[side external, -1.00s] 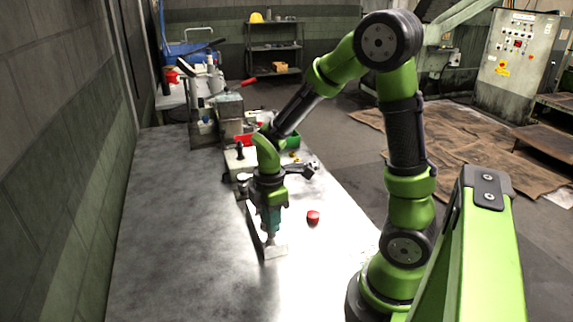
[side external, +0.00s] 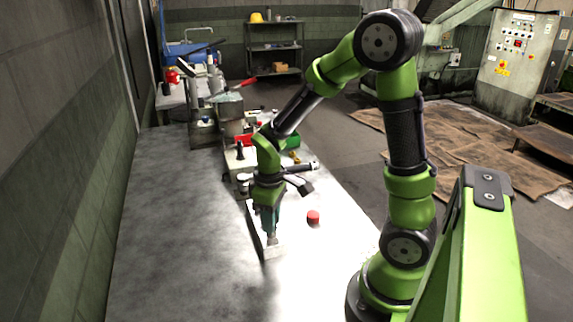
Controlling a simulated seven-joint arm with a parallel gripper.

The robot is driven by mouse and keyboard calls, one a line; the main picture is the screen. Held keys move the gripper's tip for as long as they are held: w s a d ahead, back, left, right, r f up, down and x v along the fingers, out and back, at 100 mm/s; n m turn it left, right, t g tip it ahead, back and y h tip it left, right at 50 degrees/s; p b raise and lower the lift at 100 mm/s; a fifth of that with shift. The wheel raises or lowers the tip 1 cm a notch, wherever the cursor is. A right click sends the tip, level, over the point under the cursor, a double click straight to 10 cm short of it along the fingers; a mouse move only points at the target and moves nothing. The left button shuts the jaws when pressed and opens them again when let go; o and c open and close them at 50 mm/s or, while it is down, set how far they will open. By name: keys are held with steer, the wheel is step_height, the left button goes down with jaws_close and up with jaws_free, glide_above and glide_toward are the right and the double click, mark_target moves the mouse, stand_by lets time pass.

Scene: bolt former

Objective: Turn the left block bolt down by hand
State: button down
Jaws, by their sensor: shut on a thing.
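A red round cap (side external: 313,217) lies on the bench (side external: 185,230) to the right of my gripper. The bench is clear at the left and front.

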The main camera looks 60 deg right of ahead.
steer(key=m, duration=1.4)
steer(key=shift+m, duration=0.3)
steer(key=m, duration=0.5)
steer(key=shift+m, duration=2.5)
steer(key=c, duration=0.9)
jaws_free()
